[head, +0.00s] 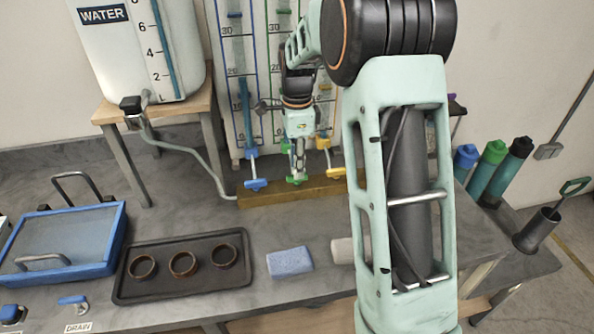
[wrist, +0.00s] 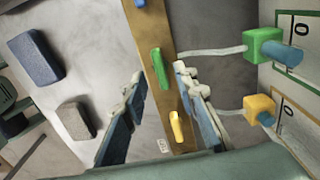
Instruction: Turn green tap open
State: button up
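The green tap (head: 296,180) sits on a wooden block (head: 262,197) at the foot of the wall panel, between the blue tap (head: 256,184) and the yellow tap (head: 336,173). In the wrist view the green tap's handle (wrist: 160,68) lies lengthwise between and just beyond my fingertips. My gripper (head: 298,172) points down right above the green tap. Its fingers (wrist: 160,80) are open, one on each side of the handle. Whether either finger touches the handle cannot be told. The yellow tap (wrist: 177,127) shows close to the right finger.
Green (wrist: 264,47) and yellow (wrist: 259,109) fittings with pipes stand close to my right finger. A water tank (head: 125,50) stands at the left. A tray with rings (head: 180,290), a blue sponge (head: 290,262) and a blue-framed basin (head: 108,250) occupy the front bench.

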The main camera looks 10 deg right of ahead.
jog(key=shift+f, duration=1.35)
jog(key=shift+c, duration=0.7)
grip_shut()
